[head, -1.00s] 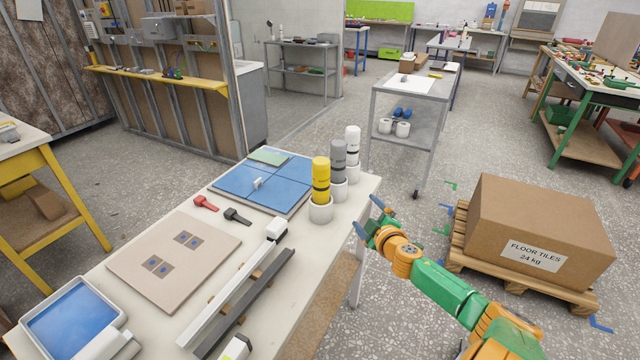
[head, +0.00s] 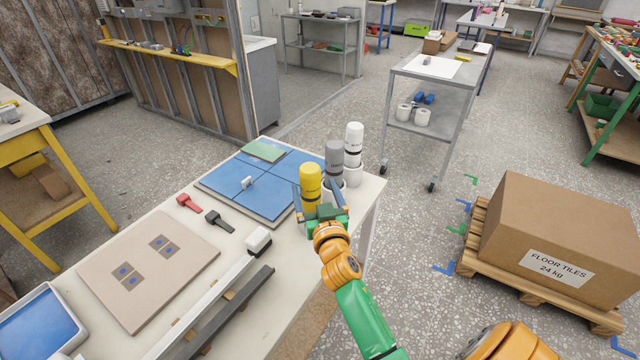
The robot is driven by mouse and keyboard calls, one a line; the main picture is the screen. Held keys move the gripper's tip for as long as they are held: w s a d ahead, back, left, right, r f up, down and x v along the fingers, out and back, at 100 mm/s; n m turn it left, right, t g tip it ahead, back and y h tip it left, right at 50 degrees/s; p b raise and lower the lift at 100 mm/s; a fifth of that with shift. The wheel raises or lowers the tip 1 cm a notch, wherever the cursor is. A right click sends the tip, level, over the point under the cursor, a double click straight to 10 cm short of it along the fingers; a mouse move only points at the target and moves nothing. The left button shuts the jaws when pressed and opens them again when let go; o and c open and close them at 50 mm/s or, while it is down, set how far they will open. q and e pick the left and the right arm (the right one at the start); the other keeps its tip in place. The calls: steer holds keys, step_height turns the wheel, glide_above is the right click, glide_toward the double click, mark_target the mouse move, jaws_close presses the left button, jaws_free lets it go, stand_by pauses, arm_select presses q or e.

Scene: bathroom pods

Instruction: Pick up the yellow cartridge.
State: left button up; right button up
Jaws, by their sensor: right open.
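The yellow cartridge (head: 310,182) stands upright near the right edge of the white workbench (head: 285,262). In the earlier frame it stands in a white cup, which my gripper now hides. My right gripper (head: 321,200) is open at the cartridge, with one finger on its left and the other on its right. I cannot tell whether the fingers touch it. A grey cartridge (head: 334,157) and a white cartridge (head: 354,139) stand upright just behind it. My left gripper is not in view.
Blue tiles (head: 226,186) with a green pad (head: 263,151) lie left of the cartridges. A red tool (head: 189,203), a black tool (head: 218,220) and a long rail (head: 200,305) lie on the bench. A floor tiles box (head: 560,235) stands right, on a pallet.

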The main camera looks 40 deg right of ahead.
steer(key=shift+w+a+r+p, duration=0.15)
steer(key=shift+w+r, duration=0.2)
steer(key=shift+w, duration=0.2)
steer(key=shift+w+a+r+p, duration=0.15)
steer(key=shift+w+r, duration=0.15)
steer(key=shift+w, duration=0.25)
steer(key=shift+w+d+f, duration=0.15)
steer(key=shift+w+d, duration=0.25)
steer(key=shift+w, duration=0.25)
steer(key=shift+w+d+f, duration=0.15)
steer(key=shift+w+d, duration=0.2)
steer(key=shift+w, duration=0.25)
steer(key=shift+w+d+f, duration=0.15)
steer(key=shift+w+d, duration=0.05)
steer(key=shift+d, duration=0.1)
steer(key=shift+s+a, duration=0.15)
steer(key=shift+a, duration=0.05)
steer(key=c, duration=0.4)
steer(key=shift+r, duration=0.2)
jaws_close()
